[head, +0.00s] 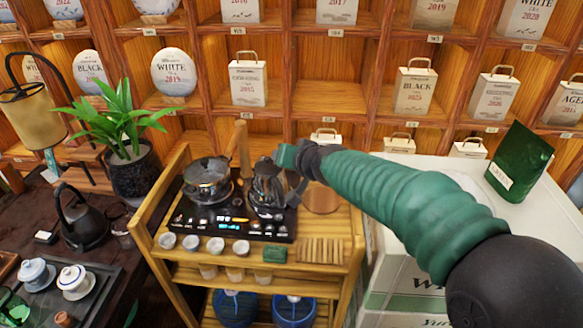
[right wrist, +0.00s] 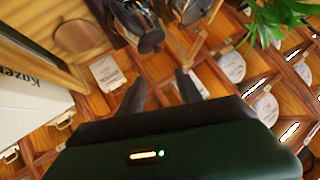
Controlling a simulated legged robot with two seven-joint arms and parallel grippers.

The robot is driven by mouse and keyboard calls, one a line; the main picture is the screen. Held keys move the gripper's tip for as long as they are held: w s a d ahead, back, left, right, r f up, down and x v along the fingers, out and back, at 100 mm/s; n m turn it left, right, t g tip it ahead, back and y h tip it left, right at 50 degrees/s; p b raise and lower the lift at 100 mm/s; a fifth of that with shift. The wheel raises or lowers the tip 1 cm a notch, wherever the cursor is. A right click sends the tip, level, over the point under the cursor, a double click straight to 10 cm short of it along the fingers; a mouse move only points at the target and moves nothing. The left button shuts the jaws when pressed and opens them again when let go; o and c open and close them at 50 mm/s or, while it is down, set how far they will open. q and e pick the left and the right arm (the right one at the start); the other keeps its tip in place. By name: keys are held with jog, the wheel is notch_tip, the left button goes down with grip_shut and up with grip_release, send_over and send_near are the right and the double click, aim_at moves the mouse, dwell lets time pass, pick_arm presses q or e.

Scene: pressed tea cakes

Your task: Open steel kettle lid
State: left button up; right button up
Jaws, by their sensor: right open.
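The steel kettle (head: 267,188), dark and shiny with a black handle, stands upright on the right side of the black cooktop (head: 222,228). Its lid is at its top, partly beside my gripper; I cannot tell whether it is fully seated. My right gripper (head: 289,156) is just above and right of the kettle top in the head view. In the right wrist view my two dark fingers (right wrist: 160,80) are spread apart with nothing between them. The kettle (right wrist: 147,38) shows beyond the fingertips there, apart from them. My left gripper is not in view.
A second shiny pot (head: 207,182) sits close on the cooktop's left. Small white cups (head: 216,245) line its front. A green plant (head: 118,125) and a black kettle (head: 78,222) stand left. Wooden shelves with tea packages rise behind; a white box (head: 408,265) stands right.

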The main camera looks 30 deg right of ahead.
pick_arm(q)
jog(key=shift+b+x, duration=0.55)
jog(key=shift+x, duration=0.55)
pick_arm(e)
jog(key=v, duration=0.3)
jog(key=shift+s+a, duration=0.1)
jog(key=shift+s, duration=0.1)
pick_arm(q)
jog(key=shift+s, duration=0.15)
